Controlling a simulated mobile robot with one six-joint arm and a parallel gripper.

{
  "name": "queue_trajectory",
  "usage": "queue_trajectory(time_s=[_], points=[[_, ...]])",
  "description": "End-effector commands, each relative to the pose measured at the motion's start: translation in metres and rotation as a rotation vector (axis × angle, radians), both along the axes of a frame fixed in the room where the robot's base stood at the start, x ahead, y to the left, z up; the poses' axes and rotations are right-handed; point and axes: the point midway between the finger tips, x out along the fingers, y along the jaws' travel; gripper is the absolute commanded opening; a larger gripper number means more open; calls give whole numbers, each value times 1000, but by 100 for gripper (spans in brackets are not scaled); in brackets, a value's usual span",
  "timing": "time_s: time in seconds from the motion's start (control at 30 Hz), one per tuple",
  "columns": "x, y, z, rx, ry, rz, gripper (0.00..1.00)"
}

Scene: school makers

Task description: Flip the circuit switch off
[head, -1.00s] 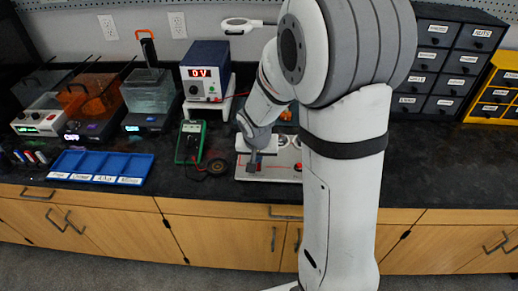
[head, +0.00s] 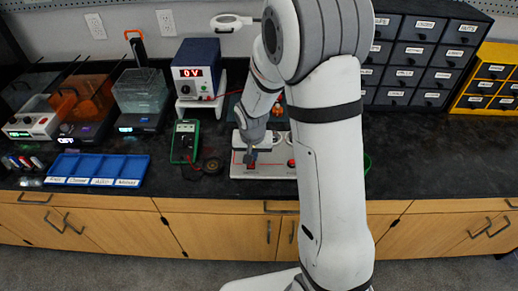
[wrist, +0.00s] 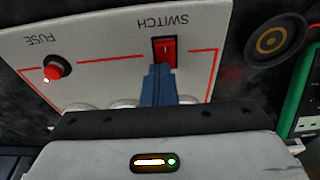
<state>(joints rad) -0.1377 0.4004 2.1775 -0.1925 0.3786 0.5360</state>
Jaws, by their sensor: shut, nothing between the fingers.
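The circuit board (wrist: 110,60) is a pale panel with red lines and the labels SWITCH and FUSE; it also shows on the bench in the head view (head: 240,171). The red rocker switch (wrist: 163,47) sits in a dark frame by the SWITCH label. My gripper (wrist: 160,70) is shut and empty, with its blue-grey fingertips right at the switch's lower edge in the wrist view. I cannot tell if they touch it. In the head view my gripper (head: 250,158) is over the board's left part. A red fuse knob (wrist: 55,70) is at left.
A green multimeter (head: 185,141) and a round dark disc (head: 212,166) lie left of the board. A blue tray (head: 97,168) is farther left.

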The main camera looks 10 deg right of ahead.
Motion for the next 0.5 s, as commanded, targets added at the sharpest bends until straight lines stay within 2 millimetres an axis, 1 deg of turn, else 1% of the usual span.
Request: queue_trajectory(time_s=[0.03,0.23,0.5], points=[[-3,0,-8,-3,10,2,0],[-8,9,-10,-4,16,17,0],[-21,16,-12,-4,21,24,0]])
